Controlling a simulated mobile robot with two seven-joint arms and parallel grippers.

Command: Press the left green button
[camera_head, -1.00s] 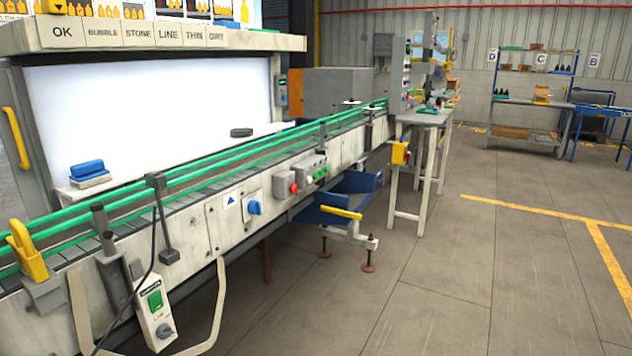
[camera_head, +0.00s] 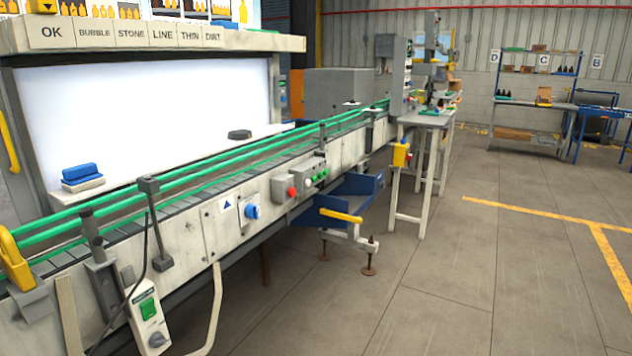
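A button panel (camera_head: 299,183) sits on the side of the conveyor (camera_head: 180,216). From left to right it carries a red button (camera_head: 292,192), a pale button (camera_head: 308,183), a left green button (camera_head: 315,178) and a right green button (camera_head: 324,173). The green buttons are small and close together at this distance. A separate hanging control box (camera_head: 148,322) at the lower left has a larger green switch (camera_head: 148,308) and a grey knob below it. Neither of my grippers is in view.
A blue knob (camera_head: 252,212) is left of the panel. A blue bin (camera_head: 335,200) with a yellow handle juts out under the conveyor. A yellow box (camera_head: 401,154) hangs by a side table (camera_head: 427,120). The floor (camera_head: 470,260) to the right is clear.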

